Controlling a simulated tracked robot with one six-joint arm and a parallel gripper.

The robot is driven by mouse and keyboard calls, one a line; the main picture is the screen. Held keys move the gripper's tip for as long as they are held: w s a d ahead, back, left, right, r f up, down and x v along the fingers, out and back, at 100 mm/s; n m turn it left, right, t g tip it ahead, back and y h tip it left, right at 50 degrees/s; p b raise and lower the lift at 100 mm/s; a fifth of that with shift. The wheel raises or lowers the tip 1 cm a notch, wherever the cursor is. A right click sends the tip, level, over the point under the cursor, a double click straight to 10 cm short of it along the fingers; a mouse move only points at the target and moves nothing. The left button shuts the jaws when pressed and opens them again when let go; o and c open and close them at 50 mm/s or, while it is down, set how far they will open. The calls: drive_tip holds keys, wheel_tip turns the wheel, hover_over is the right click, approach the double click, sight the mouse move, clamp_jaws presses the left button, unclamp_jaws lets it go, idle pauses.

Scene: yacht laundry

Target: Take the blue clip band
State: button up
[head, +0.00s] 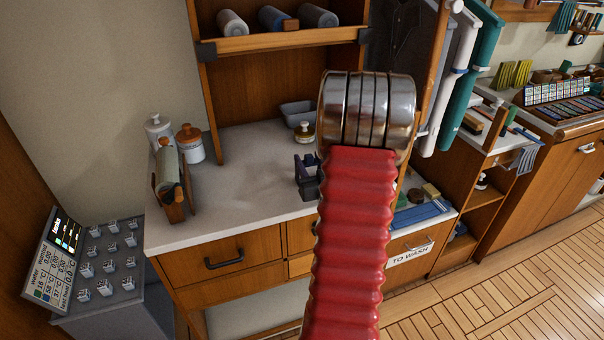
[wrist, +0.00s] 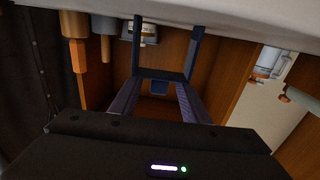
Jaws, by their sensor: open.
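A narrow blue band (head: 459,70) wraps a white hanging bag (head: 452,85) right of my arm in the head view. It is the closest match to the blue clip band, but it is too small for me to be sure. I cannot make it out in the wrist view. My gripper (head: 307,178) is low over the counter, left of the hanging bags and well apart from them, partly hidden by my red arm. In the wrist view my gripper (wrist: 166,38) has its dark fingers spread, with nothing held between them.
The counter (head: 255,185) has clear room left of my gripper. A white jar (head: 158,133) and an orange-lidded jar (head: 190,146) stand at its left back. A shelf with grey rolls (head: 276,20) is above. A teal bag (head: 478,80) hangs beside the white one.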

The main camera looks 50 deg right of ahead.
drive_tip(key=shift+w+d, duration=0.2)
drive_tip(key=shift+d, duration=0.15)
idle(0.3)
clamp_jaws()
idle(0.4)
